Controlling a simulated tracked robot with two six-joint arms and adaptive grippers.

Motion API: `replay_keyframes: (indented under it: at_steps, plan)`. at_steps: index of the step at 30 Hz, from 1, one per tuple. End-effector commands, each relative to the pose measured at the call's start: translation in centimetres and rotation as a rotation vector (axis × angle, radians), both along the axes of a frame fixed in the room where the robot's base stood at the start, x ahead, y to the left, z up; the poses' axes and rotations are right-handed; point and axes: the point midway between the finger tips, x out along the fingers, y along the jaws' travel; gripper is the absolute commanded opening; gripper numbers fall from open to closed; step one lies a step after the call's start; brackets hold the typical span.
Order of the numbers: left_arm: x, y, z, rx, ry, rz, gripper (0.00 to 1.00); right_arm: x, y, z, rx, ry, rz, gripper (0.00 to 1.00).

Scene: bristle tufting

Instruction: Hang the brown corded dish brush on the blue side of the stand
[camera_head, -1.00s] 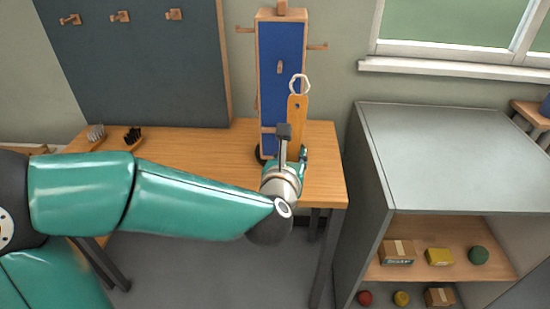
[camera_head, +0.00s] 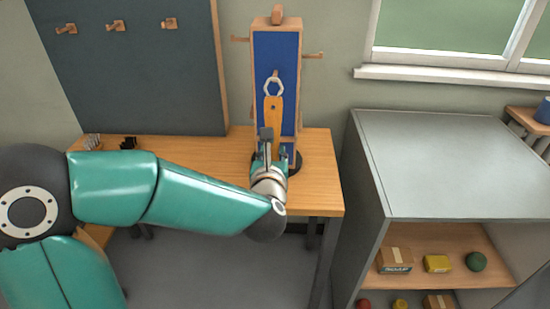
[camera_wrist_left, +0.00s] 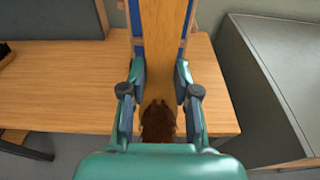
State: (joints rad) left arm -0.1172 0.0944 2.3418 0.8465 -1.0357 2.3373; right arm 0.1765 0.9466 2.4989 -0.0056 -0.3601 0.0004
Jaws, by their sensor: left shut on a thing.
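The stand is a wooden post with a blue side (camera_head: 288,62) facing me and a short wooden peg (camera_head: 276,73) on that side. My left gripper (camera_head: 268,152) is shut on the brown corded dish brush (camera_head: 272,112) in front of the stand. The brush is upright, its wooden handle up and its pale cord loop (camera_head: 273,88) at the top. The loop overlaps the lower part of the peg in the picture; I cannot tell whether it is around it. In the left wrist view the brown bristles (camera_wrist_left: 158,122) show between the fingers (camera_wrist_left: 160,90). My right gripper is not in view.
The stand is on a wooden table (camera_head: 318,180). Other pegs stick out from the stand's sides. Two other brushes (camera_head: 128,143) lie at the table's left. A dark board (camera_head: 130,75) with pegs stands behind. A grey cabinet (camera_head: 440,165) is at the right.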

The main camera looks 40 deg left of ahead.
Motion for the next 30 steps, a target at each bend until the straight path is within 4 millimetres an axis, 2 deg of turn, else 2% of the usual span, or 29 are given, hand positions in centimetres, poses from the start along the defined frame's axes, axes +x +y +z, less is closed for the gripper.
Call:
replay_keyframes:
  at_steps: [25, 30]
  plan:
    - [5.0, 3.2, -0.6, 0.0, 0.001, 0.002, 0.0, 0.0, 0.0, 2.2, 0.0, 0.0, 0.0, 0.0]
    - [5.5, 3.5, -1.2, -0.001, -0.002, 0.001, 0.0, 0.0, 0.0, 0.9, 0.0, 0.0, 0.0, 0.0]
